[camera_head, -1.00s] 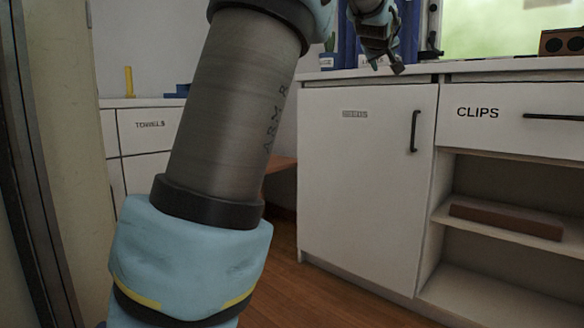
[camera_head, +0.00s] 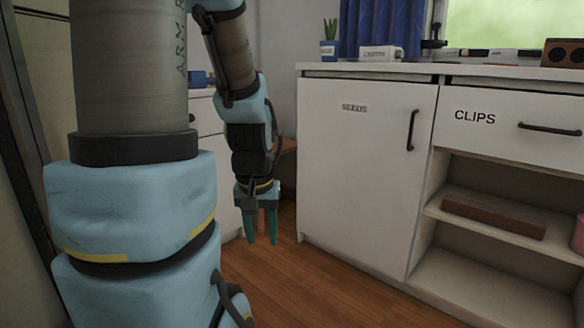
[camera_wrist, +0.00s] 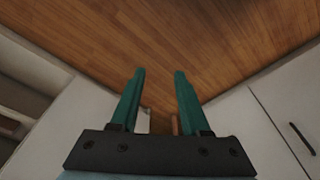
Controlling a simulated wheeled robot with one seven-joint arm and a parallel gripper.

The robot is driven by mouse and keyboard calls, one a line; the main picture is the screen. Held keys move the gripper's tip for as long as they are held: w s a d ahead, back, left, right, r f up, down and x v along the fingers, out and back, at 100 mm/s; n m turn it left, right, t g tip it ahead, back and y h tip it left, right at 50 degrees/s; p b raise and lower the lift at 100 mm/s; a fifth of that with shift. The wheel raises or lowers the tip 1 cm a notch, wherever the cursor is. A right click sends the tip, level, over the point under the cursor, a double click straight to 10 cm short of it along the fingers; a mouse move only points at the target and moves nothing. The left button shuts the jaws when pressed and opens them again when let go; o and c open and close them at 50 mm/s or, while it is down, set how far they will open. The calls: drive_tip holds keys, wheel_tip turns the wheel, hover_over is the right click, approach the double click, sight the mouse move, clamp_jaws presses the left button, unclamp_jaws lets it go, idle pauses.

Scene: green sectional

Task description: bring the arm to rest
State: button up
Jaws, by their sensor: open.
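My gripper (camera_head: 262,226) hangs pointing down in the head view, left of the cabinet marked SEEDS. Its two teal fingers are apart with nothing between them. In the wrist view the open fingers (camera_wrist: 158,90) point toward the wooden floor (camera_wrist: 165,35). My arm's upper links fill the left of the head view and hide part of the room behind them.
The white SEEDS cabinet (camera_head: 350,180) stands right of my gripper, beside a CLIPS drawer (camera_head: 500,118) over open shelves. A brown block (camera_head: 494,215) lies on a shelf. A plant pot (camera_head: 328,48) and a white box (camera_head: 381,53) stand on the counter. Floor (camera_head: 310,285) in front is clear.

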wheel_tip(320, 180, up, 38)
drive_tip(key=s+p, duration=0.1)
drive_tip(key=p, duration=3.7)
drive_tip(key=shift+s+a, duration=0.25)
drive_tip(key=shift+s, duration=0.05)
drive_tip(key=shift+d+f, duration=0.1)
drive_tip(key=shift+f, duration=0.05)
